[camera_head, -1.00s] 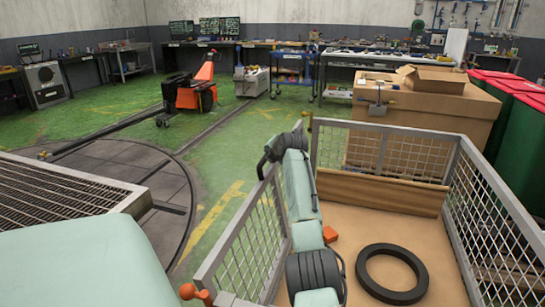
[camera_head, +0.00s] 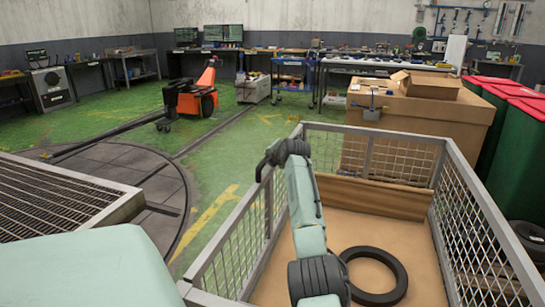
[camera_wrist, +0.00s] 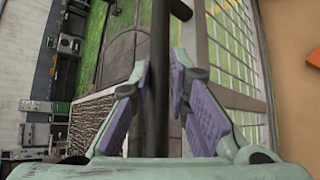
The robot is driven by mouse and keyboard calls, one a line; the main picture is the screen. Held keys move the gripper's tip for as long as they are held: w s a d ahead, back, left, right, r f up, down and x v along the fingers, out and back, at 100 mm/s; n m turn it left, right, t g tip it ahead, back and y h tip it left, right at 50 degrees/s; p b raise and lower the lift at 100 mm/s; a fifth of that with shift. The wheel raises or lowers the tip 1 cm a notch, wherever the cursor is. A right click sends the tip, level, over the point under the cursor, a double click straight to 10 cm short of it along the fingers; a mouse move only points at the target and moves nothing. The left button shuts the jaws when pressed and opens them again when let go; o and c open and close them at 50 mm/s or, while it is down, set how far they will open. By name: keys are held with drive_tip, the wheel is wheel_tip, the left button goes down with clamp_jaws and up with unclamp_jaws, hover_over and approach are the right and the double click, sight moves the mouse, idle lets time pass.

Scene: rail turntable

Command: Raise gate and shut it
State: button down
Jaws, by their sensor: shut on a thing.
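The mesh gate (camera_head: 238,243) is the left side of a large mesh-walled cart, with a grey frame; it stands steeply, near upright. Its far end is close to the corner post of the far wall; I cannot tell whether it is latched. My gripper (camera_head: 266,165) is at the gate's top edge near the far end, with the fingers partly hidden behind my wrist. In the wrist view, the purple-padded fingers of my gripper (camera_wrist: 160,85) are shut on a dark bar, which looks like the gate's top rail (camera_wrist: 160,35). Mesh (camera_wrist: 228,60) shows right of it.
A black ring (camera_head: 375,275) lies on the cart's brown floor (camera_head: 345,228). A cardboard box (camera_head: 425,84) sits on a large brown crate (camera_head: 440,115) behind. Green floor left of the gate is free beside the turntable (camera_head: 125,175). Green bins (camera_head: 520,150) stand at right.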

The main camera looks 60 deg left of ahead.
drive_tip(key=shift+w+d+f, duration=0.15)
drive_tip(key=shift+f, duration=0.3)
drive_tip(key=shift+w+d+f, duration=0.1)
drive_tip(key=shift+d+f, duration=0.05)
drive_tip(key=shift+f, duration=0.3)
drive_tip(key=c, duration=1.5)
unclamp_jaws()
drive_tip(key=shift+w+d+r, duration=0.1)
drive_tip(key=shift+c, duration=0.2)
drive_tip(key=shift+r, duration=0.25)
wheel_tip(320, 180, up, 10)
